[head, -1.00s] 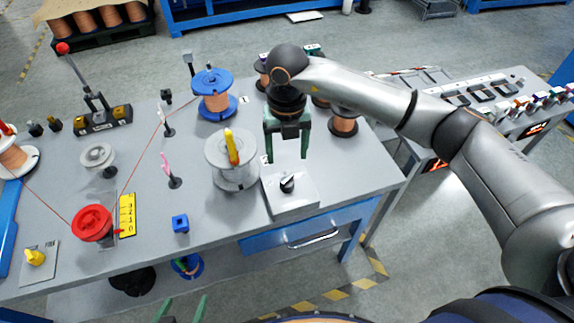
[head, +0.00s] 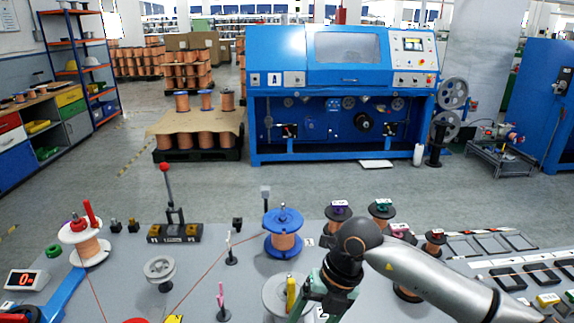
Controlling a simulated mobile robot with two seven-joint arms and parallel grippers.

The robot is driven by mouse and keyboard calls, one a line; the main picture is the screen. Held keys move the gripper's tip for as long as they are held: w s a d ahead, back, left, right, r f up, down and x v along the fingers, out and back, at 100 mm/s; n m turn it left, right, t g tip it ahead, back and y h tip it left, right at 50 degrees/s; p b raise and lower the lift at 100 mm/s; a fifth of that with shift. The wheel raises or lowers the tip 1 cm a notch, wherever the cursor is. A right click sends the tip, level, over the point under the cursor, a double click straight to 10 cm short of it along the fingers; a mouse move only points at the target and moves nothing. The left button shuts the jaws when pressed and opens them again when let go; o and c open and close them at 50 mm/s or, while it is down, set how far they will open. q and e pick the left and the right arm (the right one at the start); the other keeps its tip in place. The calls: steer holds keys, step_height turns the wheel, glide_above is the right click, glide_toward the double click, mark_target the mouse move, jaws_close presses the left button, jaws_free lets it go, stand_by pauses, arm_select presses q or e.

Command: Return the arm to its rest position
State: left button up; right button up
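My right arm (head: 432,277) comes in from the right and bends down over the table at its dark rounded wrist. My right gripper (head: 318,305) points downward with its green fingers apart and nothing seen between them. It is just right of the grey-flanged spool (head: 277,293) with a yellow clip (head: 291,293), partly overlapping that spool's edge. Its lower end is near the bottom border, so the fingertips are hard to see. My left gripper is out of view.
On the grey table (head: 130,275) stand a blue-flanged copper spool (head: 283,240), a lever with red knob (head: 169,195), a grey pulley (head: 160,270) and a white-flanged spool (head: 88,245). Several dark-flanged spools (head: 338,218) are behind my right wrist. A blue machine (head: 345,95) stands beyond clear floor.

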steer(key=s+a+r+g+y, duration=0.1)
steer(key=s+a+r+y, duration=0.15)
steer(key=a, duration=0.25)
steer(key=s+a+r+y, duration=0.1)
steer(key=s+a+y, duration=0.25)
steer(key=a, duration=0.25)
step_height(320, 180, up, 15)
steer(key=w+a+m+t+y, duration=0.25)
steer(key=m+t+y, duration=0.3)
steer(key=y, duration=0.55)
steer(key=w+d+r+m+t+h, duration=0.1)
steer(key=w+d+m+t+h, duration=0.45)
steer(key=d+m+t, duration=0.65)
steer(key=d+f+m+h, duration=1.2)
steer(key=f+m+h, duration=0.3)
steer(key=s+d+f+m+g, duration=0.1)
steer(key=s+d+f+g, duration=0.2)
steer(key=s+f+g, duration=0.65)
steer(key=s+d+f+m+g, duration=0.1)
steer(key=s+d+f+g, duration=0.15)
steer(key=s+f, duration=0.8)
steer(key=w+a+f+t+y+p, duration=0.1)
steer(key=a+f+t+y+p, duration=0.1)
steer(key=a+f+t, duration=0.2)
steer(key=shift+w+a+f+t, duration=0.2)
steer(key=shift+a+f+t, duration=0.2)
steer(key=shift+f+t, duration=0.3)
